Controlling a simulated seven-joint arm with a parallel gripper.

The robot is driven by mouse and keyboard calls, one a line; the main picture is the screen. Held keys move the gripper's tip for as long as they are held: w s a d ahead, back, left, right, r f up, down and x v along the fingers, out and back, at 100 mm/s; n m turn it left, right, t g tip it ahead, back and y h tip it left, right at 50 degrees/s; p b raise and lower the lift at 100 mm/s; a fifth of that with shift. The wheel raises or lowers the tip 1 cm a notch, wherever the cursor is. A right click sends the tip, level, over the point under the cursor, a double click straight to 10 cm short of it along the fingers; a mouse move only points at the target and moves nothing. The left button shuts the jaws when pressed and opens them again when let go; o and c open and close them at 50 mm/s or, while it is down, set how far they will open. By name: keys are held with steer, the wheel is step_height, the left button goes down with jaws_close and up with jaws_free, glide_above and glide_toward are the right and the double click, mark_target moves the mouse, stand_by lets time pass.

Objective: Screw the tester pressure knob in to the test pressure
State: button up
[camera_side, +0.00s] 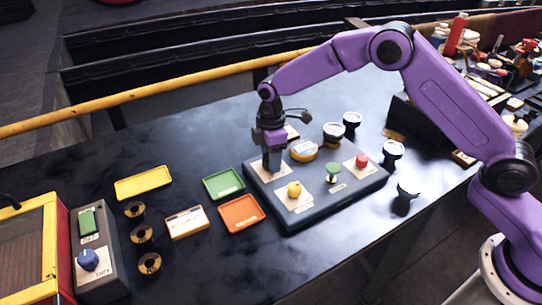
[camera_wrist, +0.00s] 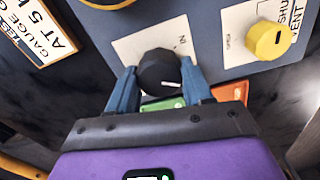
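The tester is a dark blue-grey box (camera_side: 318,206) on the bench with several knobs on its top. In the wrist view the black pressure knob (camera_wrist: 160,72) stands on a white label plate (camera_wrist: 133,47) with a white mark on its edge. My gripper (camera_wrist: 160,82) has one blue finger on each side of this knob, close against it, and looks shut on it. In the side view my gripper (camera_side: 271,160) points down at the tester's back left corner and hides the knob. A yellow knob (camera_wrist: 269,40) is beside it, also seen in the side view (camera_side: 294,189).
The tester also carries a green knob (camera_side: 333,171), a red knob (camera_side: 362,161) and a yellow round part (camera_side: 304,150). Green (camera_side: 223,184), orange (camera_side: 241,213) and yellow (camera_side: 143,182) trays lie to the left. Several black-and-white gauges stand behind and right of the tester.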

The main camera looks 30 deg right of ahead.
steer(key=shift+m, duration=0.3)
steer(key=m, duration=1)
steer(key=shift+m, duration=0.3)
steer(key=m, duration=1.1)
stand_by(0.4)
steer(key=o, duration=1)
steer(key=shift+o, duration=0.2)
steer(key=shift+r, duration=0.15)
